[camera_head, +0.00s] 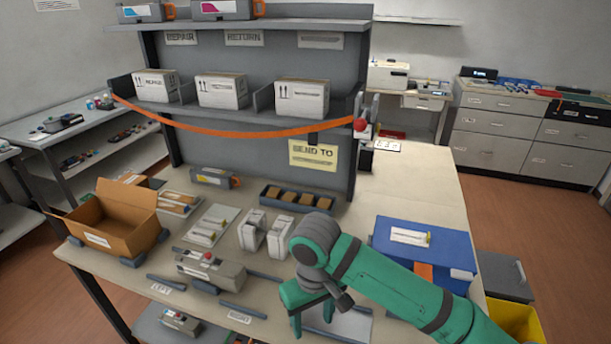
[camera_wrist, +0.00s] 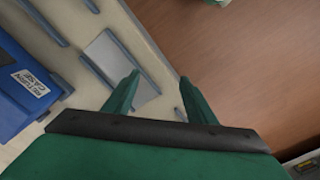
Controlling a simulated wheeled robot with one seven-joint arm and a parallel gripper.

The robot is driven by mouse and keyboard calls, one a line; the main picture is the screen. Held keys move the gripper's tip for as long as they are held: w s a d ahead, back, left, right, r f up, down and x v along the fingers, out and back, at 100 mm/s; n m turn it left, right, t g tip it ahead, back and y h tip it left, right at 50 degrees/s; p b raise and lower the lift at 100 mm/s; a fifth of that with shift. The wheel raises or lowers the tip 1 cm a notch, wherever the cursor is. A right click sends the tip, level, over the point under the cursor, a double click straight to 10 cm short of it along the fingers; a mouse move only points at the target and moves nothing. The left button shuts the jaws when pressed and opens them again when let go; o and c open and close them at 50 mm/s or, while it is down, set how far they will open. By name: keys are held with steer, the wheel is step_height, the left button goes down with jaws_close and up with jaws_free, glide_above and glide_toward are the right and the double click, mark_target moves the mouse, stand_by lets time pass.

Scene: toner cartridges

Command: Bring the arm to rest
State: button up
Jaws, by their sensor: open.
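My green arm reaches in from the lower right in the head view. My gripper (camera_head: 312,318) points down over the front part of the bench. In the wrist view my gripper (camera_wrist: 159,80) has its two green fingers apart, with nothing between them. Below it lie a flat light-grey plate (camera_wrist: 108,58) and the bench's front edge, with the brown floor beyond. The plate also shows partly behind my gripper in the head view (camera_head: 352,326).
An open cardboard box (camera_head: 120,222), a grey cartridge (camera_head: 210,268) and a tray of brown blocks (camera_head: 296,197) are on the bench (camera_head: 418,186). An orange strap (camera_head: 235,133) hangs across the shelf.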

steer(key=w+a+r+m+t+y, duration=0.1)
steer(key=w+a+r+t+y, duration=0.15)
steer(key=a+y, duration=0.45)
steer(key=w+a+r+m+t+y, duration=0.1)
steer(key=a+r+t+y, duration=0.2)
steer(key=a, duration=0.9)
steer(key=w+a+r+m+t+y, duration=0.1)
steer(key=w+a+r+t+y, duration=0.2)
steer(key=a, duration=0.6)
steer(key=s+d+f+m+t+h, duration=0.9)
steer(key=s+d+f, duration=0.5)
steer(key=f, duration=0.3)
steer(key=s+d+f+n+g+h, duration=0.1)
steer(key=s+d+n+h, duration=0.1)
steer(key=s+d, duration=0.4)
steer(key=s+d+f+n+g+h, duration=0.1)
steer(key=s+d+n, duration=0.3)
steer(key=s, duration=1.2)
steer(key=shift+s+d+f+n+h, duration=0.3)
steer(key=shift+d+f+h, duration=0.2)
steer(key=shift+d, duration=0.65)
